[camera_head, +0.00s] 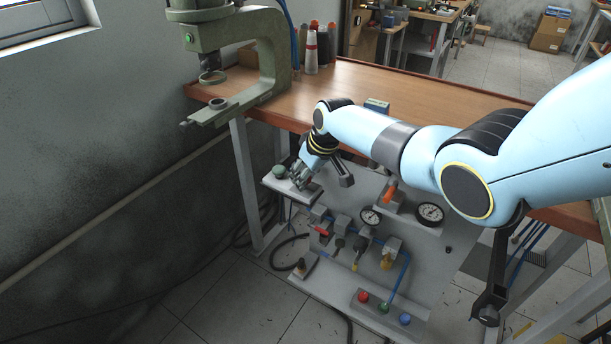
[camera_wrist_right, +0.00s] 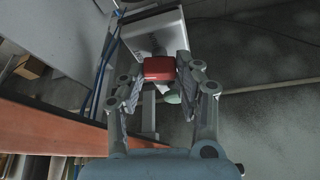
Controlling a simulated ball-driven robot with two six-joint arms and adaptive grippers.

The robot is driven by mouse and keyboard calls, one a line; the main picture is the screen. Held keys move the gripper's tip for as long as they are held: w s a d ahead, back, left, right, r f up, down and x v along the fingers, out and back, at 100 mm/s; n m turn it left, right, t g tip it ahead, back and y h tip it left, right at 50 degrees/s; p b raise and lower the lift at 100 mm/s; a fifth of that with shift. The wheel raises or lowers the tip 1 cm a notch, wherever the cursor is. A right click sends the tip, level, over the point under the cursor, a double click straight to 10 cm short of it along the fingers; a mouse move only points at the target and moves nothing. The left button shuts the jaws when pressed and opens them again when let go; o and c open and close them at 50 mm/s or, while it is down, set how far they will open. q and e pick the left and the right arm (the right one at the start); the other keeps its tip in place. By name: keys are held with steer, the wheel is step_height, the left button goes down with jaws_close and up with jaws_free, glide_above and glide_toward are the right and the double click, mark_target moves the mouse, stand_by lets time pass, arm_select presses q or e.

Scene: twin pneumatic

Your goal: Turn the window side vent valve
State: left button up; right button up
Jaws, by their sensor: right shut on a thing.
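The pneumatic panel (camera_head: 335,268) stands below the front edge of the bench. At its window-side end is a pale ledge (camera_head: 285,189) with a green knob (camera_head: 279,172). My right gripper (camera_head: 301,180) is at this ledge, next to the knob. In the right wrist view, my right gripper (camera_wrist_right: 157,75) is shut on a red valve handle (camera_wrist_right: 158,68), one finger on each side. The green knob (camera_wrist_right: 173,97) shows just past the handle. In the head view the gripper hides this handle. My left gripper is not in view.
Lower on the panel are another red handle (camera_head: 321,230), yellow fittings, two gauges (camera_head: 431,213) and a button box (camera_head: 388,308). A green press (camera_head: 262,60) stands on the wooden bench (camera_head: 420,100). A dark wrench-shaped thing (camera_head: 491,290) hangs at the right.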

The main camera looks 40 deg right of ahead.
steer(key=shift+d+n+y+b, duration=0.1)
steer(key=shift+n+y+b, duration=0.5)
steer(key=shift+n, duration=0.9)
steer(key=o, duration=1.1)
steer(key=shift+g, duration=0.3)
steer(key=shift+o, duration=0.2)
steer(key=shift+r, duration=0.15)
steer(key=v, duration=1.1)
steer(key=shift+s+r, duration=0.25)
steer(key=shift+r, duration=0.1)
